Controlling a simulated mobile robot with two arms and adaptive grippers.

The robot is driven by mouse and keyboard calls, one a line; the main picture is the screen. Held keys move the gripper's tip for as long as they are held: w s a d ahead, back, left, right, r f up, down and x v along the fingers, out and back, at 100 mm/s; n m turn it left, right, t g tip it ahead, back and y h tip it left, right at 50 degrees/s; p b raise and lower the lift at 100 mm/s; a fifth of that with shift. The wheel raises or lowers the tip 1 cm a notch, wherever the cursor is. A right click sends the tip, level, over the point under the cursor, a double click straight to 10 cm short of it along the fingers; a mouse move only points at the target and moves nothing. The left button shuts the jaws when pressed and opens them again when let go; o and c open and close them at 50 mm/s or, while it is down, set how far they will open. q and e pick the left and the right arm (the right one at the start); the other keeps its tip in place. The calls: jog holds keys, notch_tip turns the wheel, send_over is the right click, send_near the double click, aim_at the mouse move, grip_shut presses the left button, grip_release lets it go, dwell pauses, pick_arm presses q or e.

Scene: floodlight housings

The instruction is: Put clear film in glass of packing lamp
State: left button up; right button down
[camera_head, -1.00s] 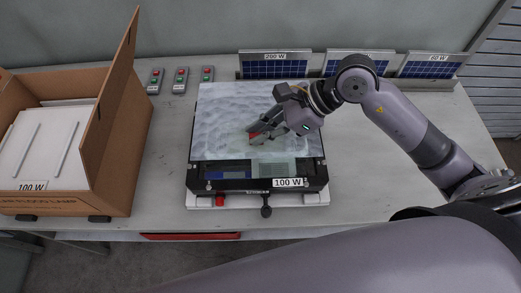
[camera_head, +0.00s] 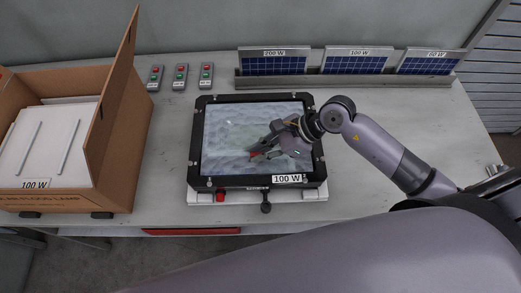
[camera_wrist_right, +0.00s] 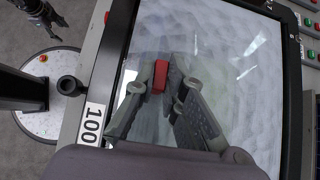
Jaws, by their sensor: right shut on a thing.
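The lamp (camera_head: 194,150) is a black frame labelled 100 W, lying flat on a white fixture. The clear film (camera_head: 225,125) is a glossy, rippled-looking sheet lying within the black frame. It fills much of the right wrist view (camera_wrist_right: 255,95). My right gripper (camera_head: 256,152) is over the film's lower right part, shut on a small red tab (camera_wrist_right: 160,76). The fingers hide part of the film. I cannot tell whether the film lies fully flat on the glass. A dark gripper, apparently my left one (camera_wrist_right: 40,14), shows small at the top left of the right wrist view.
An open cardboard box (camera_head: 110,165) with a white 100 W panel stands at the left. Several button boxes (camera_head: 181,77) lie at the back. A rack (camera_head: 350,80) of blue panels labelled 200 W, 100 W and 60 W stands behind. The bench right of the lamp is clear.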

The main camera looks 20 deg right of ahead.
jog(key=shift+f, duration=0.2)
jog(key=c, duration=1.7)
grip_release()
jog(key=shift+r, duration=0.1)
jog(key=shift+o, duration=0.2)
jog(key=shift+r, duration=0.25)
jog(key=b+v, duration=0.2)
jog(key=v, duration=1)
jog(key=shift+b, duration=0.3)
jog(key=shift+s+f, duration=0.1)
jog(key=shift+f, duration=0.05)
